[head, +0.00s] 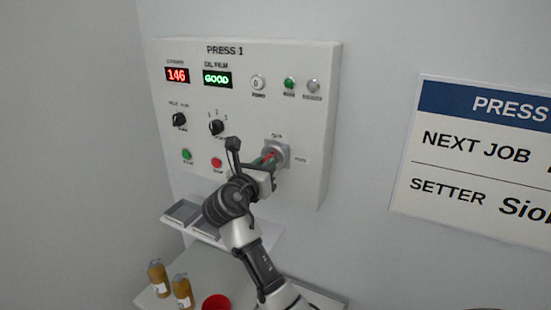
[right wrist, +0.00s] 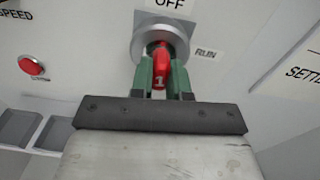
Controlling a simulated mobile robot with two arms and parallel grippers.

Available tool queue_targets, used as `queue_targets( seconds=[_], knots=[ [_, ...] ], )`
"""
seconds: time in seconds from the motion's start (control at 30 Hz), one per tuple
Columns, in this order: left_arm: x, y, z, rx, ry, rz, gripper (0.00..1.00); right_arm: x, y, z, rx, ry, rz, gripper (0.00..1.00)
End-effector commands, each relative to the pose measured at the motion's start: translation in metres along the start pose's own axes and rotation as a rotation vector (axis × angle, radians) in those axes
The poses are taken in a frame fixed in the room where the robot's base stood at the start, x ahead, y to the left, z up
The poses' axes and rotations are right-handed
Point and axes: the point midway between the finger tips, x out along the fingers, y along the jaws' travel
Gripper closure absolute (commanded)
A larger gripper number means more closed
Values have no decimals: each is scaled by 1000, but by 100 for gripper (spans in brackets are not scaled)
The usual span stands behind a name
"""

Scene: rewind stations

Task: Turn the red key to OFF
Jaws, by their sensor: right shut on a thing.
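The red key (right wrist: 160,66) sits in a round metal key switch (right wrist: 181,37) on the press panel. In the right wrist view its red grip stands upright, with an OFF label (right wrist: 170,4) above the switch and a RUN label (right wrist: 205,54) to its right. My right gripper (right wrist: 161,78) is shut on the key, its green fingers on both sides of it. In the head view, the right gripper (head: 264,160) is at the switch (head: 279,151) on the lower right of the panel and hides much of the key. My left gripper is not in view.
The PRESS 1 panel (head: 315,120) has two black selector knobs, a green button (head: 186,154) and a red button (head: 216,163) left of my gripper. Below are a shelf with grey trays (head: 182,212), two amber bottles (head: 157,277) and a red round item (head: 216,302). A sign (head: 470,160) hangs at right.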

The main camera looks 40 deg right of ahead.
Motion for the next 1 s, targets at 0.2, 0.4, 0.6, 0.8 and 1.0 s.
queue_targets(
  seconds=[0.2, 0.4, 0.6, 0.8, 1.0],
  knots=[
    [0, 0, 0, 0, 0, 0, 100, 0, 0, 0, -3, 2, -2, 54],
    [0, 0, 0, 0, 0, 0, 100, 0, 0, 0, -1, 1, -1, 54],
    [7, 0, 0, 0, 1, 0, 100, -11, 1, -2, 2, 0, 1, 54],
    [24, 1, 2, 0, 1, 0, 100, -49, 1, -5, 4, 1, 3, 54],
    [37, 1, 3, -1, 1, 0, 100, -86, 0, -4, 2, 2, 1, 54]
  ],
)
